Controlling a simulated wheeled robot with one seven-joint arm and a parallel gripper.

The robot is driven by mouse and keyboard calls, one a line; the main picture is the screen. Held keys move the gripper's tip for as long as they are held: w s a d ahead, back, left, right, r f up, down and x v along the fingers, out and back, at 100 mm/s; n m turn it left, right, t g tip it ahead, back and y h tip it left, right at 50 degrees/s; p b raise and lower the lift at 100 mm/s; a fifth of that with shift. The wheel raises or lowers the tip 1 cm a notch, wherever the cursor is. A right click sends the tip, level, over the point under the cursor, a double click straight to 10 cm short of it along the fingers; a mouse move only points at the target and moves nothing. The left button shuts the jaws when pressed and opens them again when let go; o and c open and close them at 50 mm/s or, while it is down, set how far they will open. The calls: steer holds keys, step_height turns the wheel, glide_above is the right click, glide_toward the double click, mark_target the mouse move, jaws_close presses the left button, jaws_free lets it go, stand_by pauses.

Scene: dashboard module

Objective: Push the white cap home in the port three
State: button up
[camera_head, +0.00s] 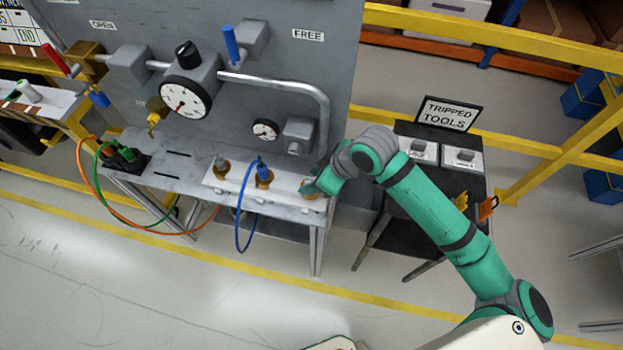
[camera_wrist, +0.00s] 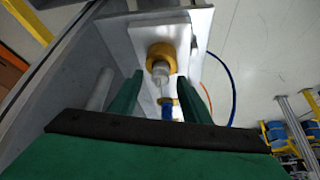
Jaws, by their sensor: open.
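A white-grey cap (camera_wrist: 160,74) sits at the mouth of a brass port (camera_wrist: 157,50) in the wrist view. How deep it sits I cannot tell. My gripper (camera_wrist: 160,78) is open, one green finger on each side of the cap, with no clear contact. In the head view my gripper (camera_head: 312,188) is at the rightmost brass port (camera_head: 310,195) on the white block (camera_head: 240,182); my arm hides most of the cap there. No port number is readable.
The middle port (camera_head: 264,180) holds a blue plug with a hanging blue hose (camera_head: 238,215). The left port (camera_head: 221,166) stands further along. A grey panel with gauges (camera_head: 186,98) and a pipe (camera_head: 290,85) rises behind. A dark tool table (camera_head: 425,210) stands right.

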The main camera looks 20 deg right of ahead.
steer(key=v, duration=0.9)
steer(key=shift+r, duration=0.15)
steer(key=shift+s+d, duration=0.1)
